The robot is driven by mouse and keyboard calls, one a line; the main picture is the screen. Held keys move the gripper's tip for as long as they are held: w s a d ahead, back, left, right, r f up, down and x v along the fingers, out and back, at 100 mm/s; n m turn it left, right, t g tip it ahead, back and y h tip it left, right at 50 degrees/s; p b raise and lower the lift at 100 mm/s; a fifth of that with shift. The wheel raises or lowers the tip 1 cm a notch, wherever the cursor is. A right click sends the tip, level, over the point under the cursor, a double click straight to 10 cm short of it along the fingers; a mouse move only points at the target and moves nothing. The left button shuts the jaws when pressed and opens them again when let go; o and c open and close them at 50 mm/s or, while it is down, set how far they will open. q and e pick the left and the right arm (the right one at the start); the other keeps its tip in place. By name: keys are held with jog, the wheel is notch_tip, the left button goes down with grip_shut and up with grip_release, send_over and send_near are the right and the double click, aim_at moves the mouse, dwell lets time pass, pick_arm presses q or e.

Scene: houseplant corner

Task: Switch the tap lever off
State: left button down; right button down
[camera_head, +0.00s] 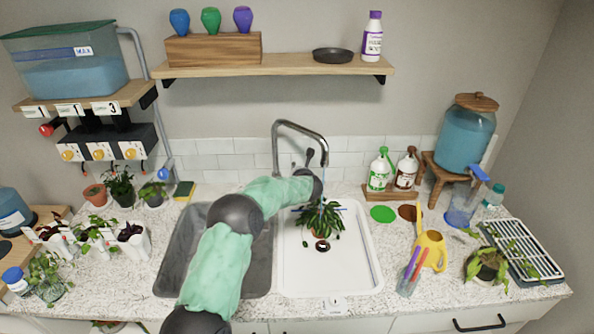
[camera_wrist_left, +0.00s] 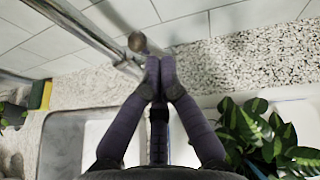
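The tap (camera_head: 277,140) is a tall metal arch behind the sink, its spout over the right basin. The tap lever (camera_head: 310,154) shows as a dark round knob beside the tap; in the left wrist view the knob (camera_wrist_left: 137,42) lies just beyond my fingertips. My left gripper (camera_wrist_left: 159,76) has its fingertips together with nothing visible between them. The knob appears apart from them, slightly ahead and left. In the head view my left gripper (camera_head: 314,180) is low by the tap and partly hidden by my wrist. Whether water runs is unclear. My right gripper is not in view.
A potted plant (camera_head: 322,222) stands in the white right basin (camera_head: 350,268), close to my left gripper. The grey left basin (camera_head: 190,245) lies under my left arm. A yellow watering can (camera_head: 430,252) and bottles stand to the right. A shelf (camera_head: 290,64) hangs above.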

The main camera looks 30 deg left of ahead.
pick_arm(q)
jog(key=shift+w+a+r+p, duration=0.25)
jog(key=shift+w+a+r, duration=0.15)
jog(key=shift+w, duration=0.25)
jog(key=shift+w+a+r+p, duration=0.2)
jog(key=shift+w+a+r, duration=0.15)
jog(key=shift+w, duration=0.3)
jog(key=shift+a, duration=0.1)
jog(key=shift+r, duration=0.1)
jog(key=v, duration=0.7)
jog(key=shift+s+d, duration=0.2)
jog(key=shift+d, duration=0.05)
